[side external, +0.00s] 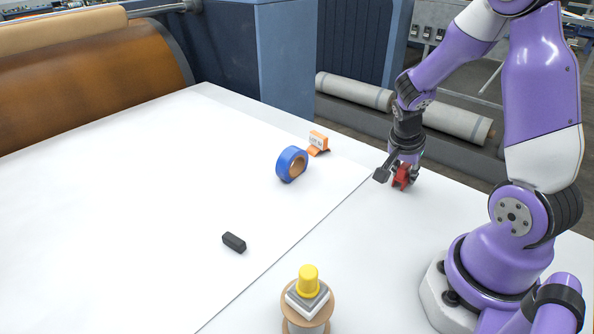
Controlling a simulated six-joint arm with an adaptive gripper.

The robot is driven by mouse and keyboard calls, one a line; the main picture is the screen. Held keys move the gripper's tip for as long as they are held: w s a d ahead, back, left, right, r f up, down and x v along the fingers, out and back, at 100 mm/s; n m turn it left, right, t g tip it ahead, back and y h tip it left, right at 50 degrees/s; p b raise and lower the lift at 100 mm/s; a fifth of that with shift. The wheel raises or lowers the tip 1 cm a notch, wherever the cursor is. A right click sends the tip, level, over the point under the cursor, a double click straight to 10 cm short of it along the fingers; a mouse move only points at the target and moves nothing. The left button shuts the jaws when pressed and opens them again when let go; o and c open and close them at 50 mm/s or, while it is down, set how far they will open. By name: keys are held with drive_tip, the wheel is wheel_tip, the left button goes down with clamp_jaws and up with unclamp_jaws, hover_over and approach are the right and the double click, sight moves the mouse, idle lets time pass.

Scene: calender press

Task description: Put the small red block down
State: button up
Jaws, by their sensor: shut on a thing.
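The small red block (401,179) is between the fingers of my gripper (402,174), which is shut on it. My gripper points down over the right part of the white table (345,230), near its back right edge. The block is at or just above the white surface; I cannot tell whether it touches. The fingers hide part of the block.
A blue tape roll (291,164) stands left of my gripper, with an orange and white item (318,142) behind it. A black block (234,242) lies further front left. A spool (308,305) carrying grey pieces and a yellow cup-shaped piece (308,279) stands at the front.

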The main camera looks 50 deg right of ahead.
drive_tip(key=shift+f, duration=0.1)
drive_tip(key=o, duration=0.9)
drive_tip(key=shift+c, duration=0.2)
drive_tip(key=v, duration=1.2)
drive_tip(key=a+r+n+t+y, duration=0.2)
drive_tip(key=a+n, duration=0.5)
drive_tip(key=n, duration=0.2)
drive_tip(key=a+r+n+t+y, duration=0.2)
drive_tip(key=a+r+n+t, duration=0.1)
drive_tip(key=a+n, duration=0.5)
drive_tip(key=shift+s+a+r+n+t+y, duration=0.3)
drive_tip(key=shift+s+r+n, duration=0.1)
drive_tip(key=shift+n, duration=0.1)
